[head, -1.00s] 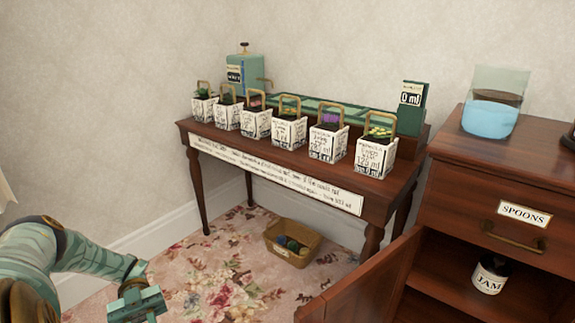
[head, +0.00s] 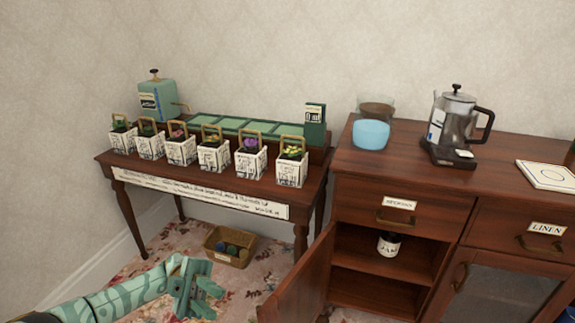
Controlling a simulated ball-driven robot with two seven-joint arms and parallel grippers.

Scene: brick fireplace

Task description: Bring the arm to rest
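My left arm, patterned in green, comes in from the lower left in the head view. Its gripper (head: 197,288) is over the flowered carpet, in front of the wooden plant table (head: 300,200) and apart from everything around it. I see nothing held in it. Its fingers are seen at an angle and blend together, so the gap between them is unclear. My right gripper is outside the view.
Several potted plants in white square pots, such as the purple one (head: 251,162), line the table. A basket (head: 229,246) sits on the floor beneath it. An open cabinet door (head: 298,285) juts out to the right. A kettle (head: 455,128) and glass container (head: 371,132) stand on the cabinet.

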